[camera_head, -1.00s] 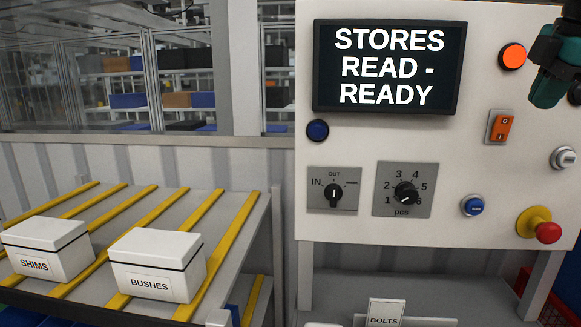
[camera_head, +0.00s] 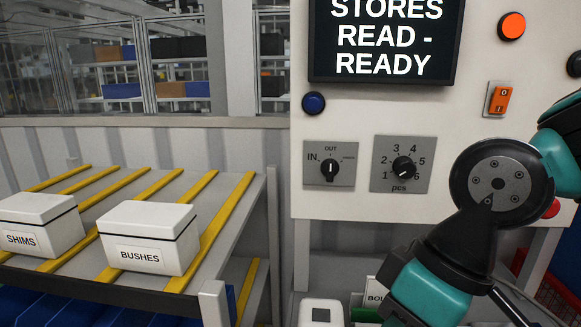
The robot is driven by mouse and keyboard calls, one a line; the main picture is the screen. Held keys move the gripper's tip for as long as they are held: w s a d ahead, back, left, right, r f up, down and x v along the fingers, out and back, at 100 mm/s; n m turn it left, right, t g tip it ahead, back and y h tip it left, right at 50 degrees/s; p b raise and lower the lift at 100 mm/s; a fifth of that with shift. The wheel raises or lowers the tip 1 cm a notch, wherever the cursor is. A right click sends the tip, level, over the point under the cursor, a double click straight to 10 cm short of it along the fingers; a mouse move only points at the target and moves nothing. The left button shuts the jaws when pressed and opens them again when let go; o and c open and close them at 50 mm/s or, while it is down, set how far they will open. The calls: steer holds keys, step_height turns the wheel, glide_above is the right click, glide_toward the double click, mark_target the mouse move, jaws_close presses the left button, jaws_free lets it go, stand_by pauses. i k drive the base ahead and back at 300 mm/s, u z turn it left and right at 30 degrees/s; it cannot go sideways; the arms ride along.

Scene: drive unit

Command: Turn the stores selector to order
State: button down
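The selector (camera_head: 330,170) is a black knob on a grey plate on the white panel. Its plate reads IN at left and OUT at top; the right label is too small to read. The knob's grip stands about vertical, seemingly toward OUT. The screen (camera_head: 385,38) above shows "STORES READ - READY". My arm reaches in from the right edge, bends at a black joint, and runs down out of the bottom of the picture, to the right of and below the selector. My gripper itself does not show.
A numbered pcs knob (camera_head: 403,168) is right of the selector; a blue button (camera_head: 314,103) is above it. An orange rocker switch (camera_head: 499,99) and orange lamp (camera_head: 512,26) are farther right. SHIMS (camera_head: 38,225) and BUSHES (camera_head: 148,238) boxes stand on the left rack. My arm partly hides the BOLTS label.

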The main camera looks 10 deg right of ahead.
mark_target(329, 167)
steer(key=k, duration=1)
steer(key=u, duration=1.65)
steer(key=i, duration=1.2)
steer(key=z, duration=2.65)
steer(key=i, duration=0.5)
steer(key=z, duration=0.05)
